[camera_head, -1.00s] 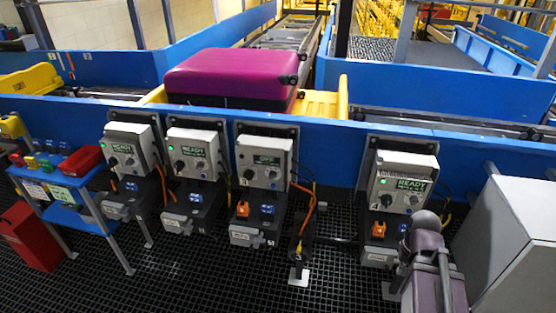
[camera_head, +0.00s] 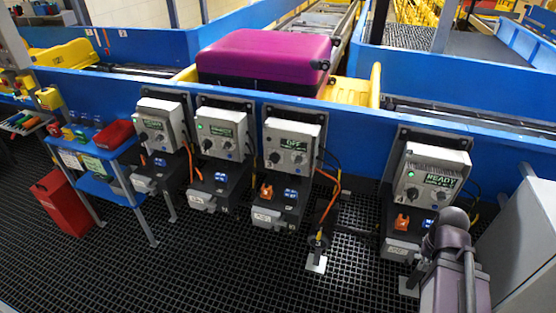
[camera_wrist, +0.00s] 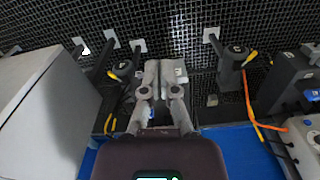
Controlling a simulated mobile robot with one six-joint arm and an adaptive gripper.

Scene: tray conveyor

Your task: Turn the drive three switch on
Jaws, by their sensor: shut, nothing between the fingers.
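The third drive box (camera_head: 291,143) from the left hangs on the blue conveyor side in the head view. In the head view only my arm shows at lower right; the fingertips are hidden there.
Similar boxes stand left (camera_head: 222,133) and right (camera_head: 432,173); the right one reads READY. A purple suitcase (camera_head: 265,52) lies in a yellow tray (camera_head: 362,92) behind. A blue stand (camera_head: 98,150) and red bin (camera_head: 66,205) are left. A grey cabinet (camera_head: 528,235) is close at right.

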